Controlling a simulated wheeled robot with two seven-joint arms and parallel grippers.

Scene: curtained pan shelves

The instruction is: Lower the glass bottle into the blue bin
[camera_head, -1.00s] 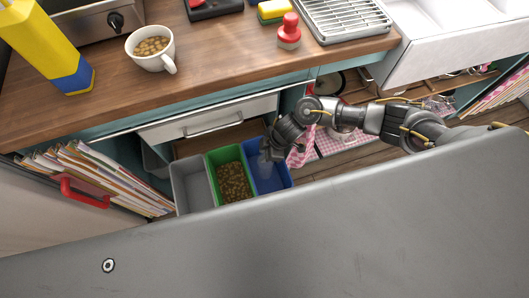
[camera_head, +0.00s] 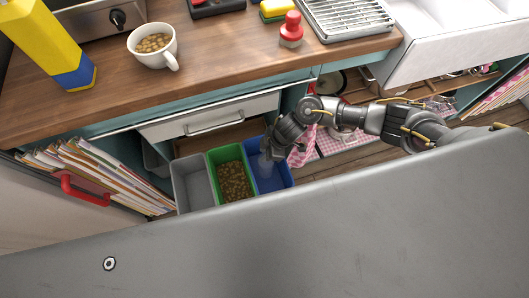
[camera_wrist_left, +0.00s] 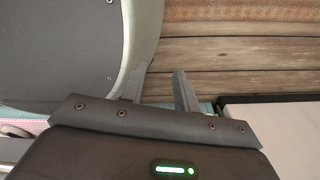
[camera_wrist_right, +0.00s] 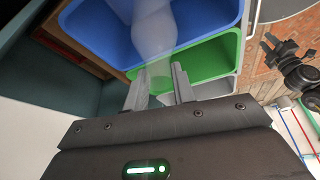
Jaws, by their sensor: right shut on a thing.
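The glass bottle (camera_wrist_right: 153,30) is clear and see-through. My right gripper (camera_wrist_right: 160,84) is shut on it in the right wrist view. In the head view the bottle (camera_head: 265,164) shows as a pale shape within the blue bin's outline, below my right gripper (camera_head: 271,150). The blue bin (camera_head: 286,181) is the rightmost of three bins in the pulled-out drawer; its wall also shows in the right wrist view (camera_wrist_right: 95,30). I cannot tell whether the bottle touches its floor. My left gripper (camera_wrist_left: 159,82) is open and empty in the left wrist view, away from the bins.
A green bin (camera_head: 234,182) with brown bits stands beside the blue one, and an empty grey bin (camera_head: 190,184) is farther left. The wooden counter (camera_head: 225,55) is above, holding a white mug (camera_head: 152,47). Paper files (camera_head: 100,175) stand left of the bins.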

